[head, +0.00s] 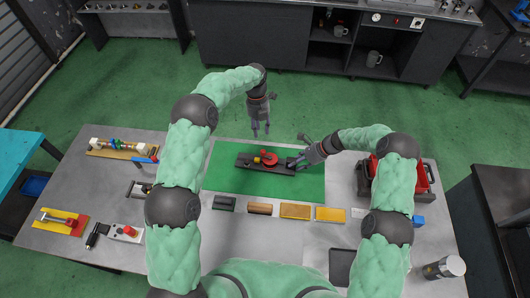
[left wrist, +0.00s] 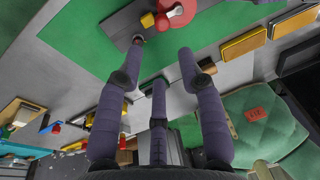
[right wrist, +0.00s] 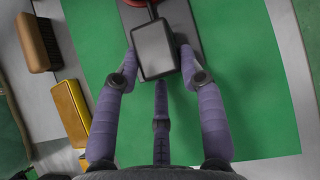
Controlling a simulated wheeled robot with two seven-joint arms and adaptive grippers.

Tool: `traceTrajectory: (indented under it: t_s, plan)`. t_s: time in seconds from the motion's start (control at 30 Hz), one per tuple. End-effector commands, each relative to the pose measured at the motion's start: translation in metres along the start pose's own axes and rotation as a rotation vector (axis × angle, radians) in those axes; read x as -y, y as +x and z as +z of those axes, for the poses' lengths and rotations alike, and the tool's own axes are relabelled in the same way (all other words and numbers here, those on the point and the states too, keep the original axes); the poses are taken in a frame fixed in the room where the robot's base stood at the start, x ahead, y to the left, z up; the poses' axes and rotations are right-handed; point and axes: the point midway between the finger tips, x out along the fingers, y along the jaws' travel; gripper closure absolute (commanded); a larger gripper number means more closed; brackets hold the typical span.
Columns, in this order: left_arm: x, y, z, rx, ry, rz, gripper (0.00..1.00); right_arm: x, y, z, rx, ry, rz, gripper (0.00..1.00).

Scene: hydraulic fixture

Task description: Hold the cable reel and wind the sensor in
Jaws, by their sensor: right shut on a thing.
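A red cable reel (head: 269,159) sits on a long dark base plate (head: 246,163) on the green mat; it also shows at the top of the left wrist view (left wrist: 176,10). A small yellow part (left wrist: 147,20) is beside the reel. My left gripper (head: 261,132) is open and empty, behind and above the plate. My right gripper (head: 297,161) is shut on a dark grey block (right wrist: 155,48) at the plate's right end. Only a strip of the reel (right wrist: 140,3) shows in the right wrist view. I cannot make out the sensor for certain.
A wooden-backed brush (head: 259,208) and yellow blocks (head: 295,211) lie along the mat's front edge. A red and black crate (head: 364,179) stands right of the mat. The green mat (head: 230,186) has free room in front of the plate.

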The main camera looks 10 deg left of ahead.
Motion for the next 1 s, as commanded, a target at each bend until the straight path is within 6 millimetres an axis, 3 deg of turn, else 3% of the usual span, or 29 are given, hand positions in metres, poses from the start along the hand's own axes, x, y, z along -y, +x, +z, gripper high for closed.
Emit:
traceTrajectory:
  t_s: [0.5, 0.77, 1.0]
  plan:
    - [0.009, 0.043, -0.013, 0.161, -0.384, 0.061, 0.62, 0.001, -0.001, 0.000, 0.000, 0.000, -0.002, 1.00]
    - [0.010, 0.055, -0.015, 0.181, -0.429, 0.056, 0.62, 0.001, -0.001, 0.000, 0.000, 0.000, -0.002, 1.00]
    - [0.008, 0.081, -0.010, 0.180, -0.427, 0.057, 0.62, 0.001, -0.001, 0.000, 0.000, 0.000, -0.002, 1.00]
